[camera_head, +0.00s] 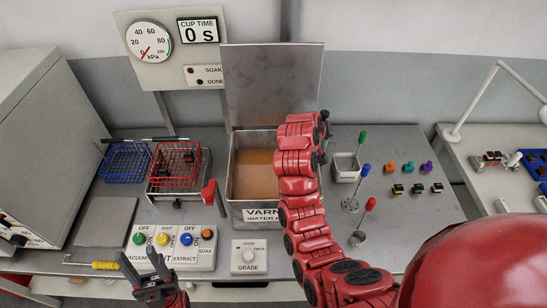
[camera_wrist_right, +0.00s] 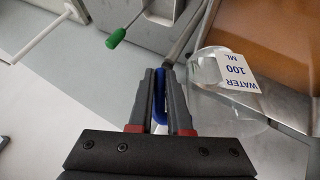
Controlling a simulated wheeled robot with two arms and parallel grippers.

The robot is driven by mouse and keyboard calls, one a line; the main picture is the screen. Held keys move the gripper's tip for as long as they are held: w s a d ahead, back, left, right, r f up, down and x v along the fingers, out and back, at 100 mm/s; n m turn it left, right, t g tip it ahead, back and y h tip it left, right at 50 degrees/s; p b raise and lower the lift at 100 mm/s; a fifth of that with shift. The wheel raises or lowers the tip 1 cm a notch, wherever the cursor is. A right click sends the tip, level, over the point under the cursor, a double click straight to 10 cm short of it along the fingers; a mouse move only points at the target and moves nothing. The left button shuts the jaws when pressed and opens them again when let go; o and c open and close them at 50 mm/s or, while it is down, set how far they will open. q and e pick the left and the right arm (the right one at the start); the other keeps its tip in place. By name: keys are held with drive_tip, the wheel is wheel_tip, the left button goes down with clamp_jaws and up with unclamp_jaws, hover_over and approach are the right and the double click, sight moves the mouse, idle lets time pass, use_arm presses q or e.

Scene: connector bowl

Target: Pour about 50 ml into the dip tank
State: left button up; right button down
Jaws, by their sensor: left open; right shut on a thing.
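The dip tank (camera_head: 235,183) is a grey metal tank with its lid (camera_head: 272,85) standing open. It holds amber-brown liquid (camera_head: 255,172) and its front label is partly covered by my right arm. In the right wrist view, my right gripper (camera_wrist_right: 159,75) is shut on a blue handle (camera_wrist_right: 159,98). A clear vessel (camera_wrist_right: 208,72) labelled "WATER 100 ML" is just beside the handle, near the tank's edge and liquid; its fill level is unclear. In the head view, my arm hides the vessel. My left gripper (camera_head: 140,258) is open and empty at the front left.
Blue (camera_head: 125,162) and red (camera_head: 177,165) wire baskets stand left of the tank. A switch panel (camera_head: 175,247) and GRADE knob box (camera_head: 249,257) are in front. A small holder (camera_head: 346,168) and stirrers with green, blue and red handles are to the right.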

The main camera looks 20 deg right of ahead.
drive_tip(key=a+t+h+b, duration=0.1)
drive_tip(key=a+h+b, duration=0.1)
drive_tip(key=h, duration=0.1)
drive_tip(key=a+n+t+h+b, duration=0.1)
drive_tip(key=a+h+b, duration=0.1)
drive_tip(key=h, duration=0.1)
drive_tip(key=shift+s+a+n+h, duration=0.2)
drive_tip(key=shift+a+n+h, duration=0.05)
drive_tip(key=shift+n+h, duration=0.05)
drive_tip(key=shift+a+f+h+b, duration=0.1)
drive_tip(key=shift+a+h+b, duration=0.2)
drive_tip(key=shift+h+b, duration=0.15)
idle(0.3)
drive_tip(key=shift+a+h+b, duration=0.35)
drive_tip(key=shift+a+b, duration=0.15)
drive_tip(key=shift+b, duration=0.05)
drive_tip(key=shift+s+a+r+n+t+h+b, duration=0.15)
drive_tip(key=shift+a+r+t+h+b, duration=0.1)
drive_tip(key=shift+a+b, duration=0.3)
drive_tip(key=shift+s+a+r+n+t+h+b, duration=0.15)
drive_tip(key=shift+a+r+t+h+b, duration=0.15)
drive_tip(key=shift+b, duration=0.35)
idle(1.1)
